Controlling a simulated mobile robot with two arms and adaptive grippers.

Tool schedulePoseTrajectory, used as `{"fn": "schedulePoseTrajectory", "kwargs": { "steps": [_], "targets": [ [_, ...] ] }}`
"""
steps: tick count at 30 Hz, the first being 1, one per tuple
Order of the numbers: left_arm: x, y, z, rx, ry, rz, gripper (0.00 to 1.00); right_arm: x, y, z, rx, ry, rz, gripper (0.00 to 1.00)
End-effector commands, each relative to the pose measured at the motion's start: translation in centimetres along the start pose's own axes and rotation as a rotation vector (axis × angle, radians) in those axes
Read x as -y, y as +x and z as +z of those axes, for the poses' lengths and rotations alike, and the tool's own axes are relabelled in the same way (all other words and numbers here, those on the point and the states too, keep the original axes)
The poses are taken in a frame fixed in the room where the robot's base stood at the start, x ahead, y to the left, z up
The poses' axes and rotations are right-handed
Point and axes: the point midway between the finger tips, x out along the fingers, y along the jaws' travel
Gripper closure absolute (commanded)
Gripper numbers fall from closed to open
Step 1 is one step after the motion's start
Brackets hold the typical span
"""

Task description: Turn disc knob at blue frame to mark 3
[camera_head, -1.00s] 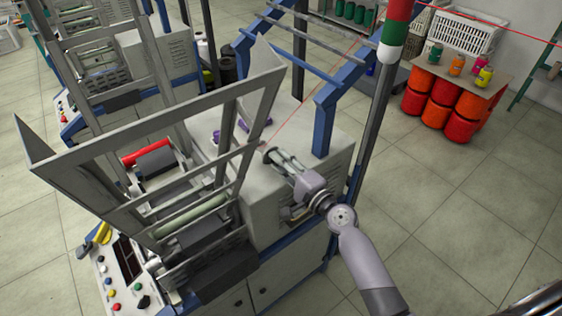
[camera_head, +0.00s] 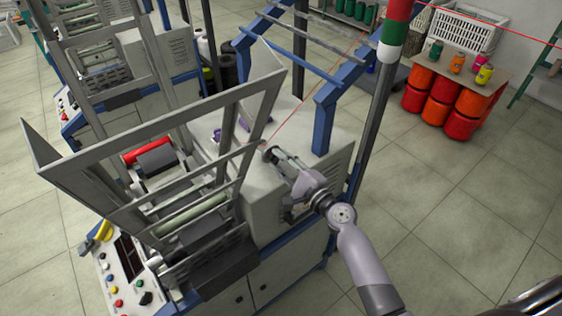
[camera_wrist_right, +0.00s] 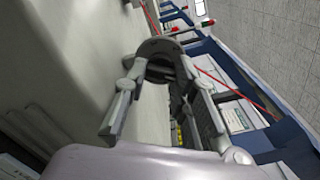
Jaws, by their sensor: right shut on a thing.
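The disc knob (camera_wrist_right: 158,50) is a dark round disc on the top of the machine housing. In the right wrist view it sits between the fingertips of my right gripper (camera_wrist_right: 155,75), which is shut on it. In the head view the right gripper (camera_head: 280,160) reaches in from the lower right, and the knob (camera_head: 267,151) shows as a small dark edge at its fingertips. The blue frame (camera_head: 325,115) rises just behind and to the right of the gripper. The knob's marks are too small to read. My left gripper is not in view.
The grey winding machine (camera_head: 262,215) has a tilted metal guard (camera_head: 150,125) left of my gripper. A control panel (camera_head: 122,275) is at lower left. A dark post (camera_head: 376,130) stands right of the blue frame. A red thread (camera_head: 305,110) runs close by.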

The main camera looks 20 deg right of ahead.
Motion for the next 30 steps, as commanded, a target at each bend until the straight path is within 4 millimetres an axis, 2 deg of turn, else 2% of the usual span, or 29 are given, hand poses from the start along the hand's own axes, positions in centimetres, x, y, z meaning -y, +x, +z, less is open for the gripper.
{"fn": "schedulePoseTrajectory", "kwargs": {
  "steps": [5,6,15,25,30],
  "targets": [
    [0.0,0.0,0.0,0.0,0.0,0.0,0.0,-0.1,0.0,-0.1,-0.002,-0.001,0.002,1.0],
    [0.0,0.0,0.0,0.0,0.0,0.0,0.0,-0.1,0.0,-0.1,-0.002,-0.001,0.002,0.75],
    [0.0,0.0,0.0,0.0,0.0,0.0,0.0,-0.1,0.0,-0.1,-0.001,-0.002,0.001,0.55],
    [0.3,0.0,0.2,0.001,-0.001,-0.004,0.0,-0.1,-0.3,-0.1,-0.001,-0.002,0.001,0.55],
    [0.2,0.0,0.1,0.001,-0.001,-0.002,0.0,-0.2,-2.4,-0.1,-0.002,-0.003,0.004,0.55]
  ]
}}
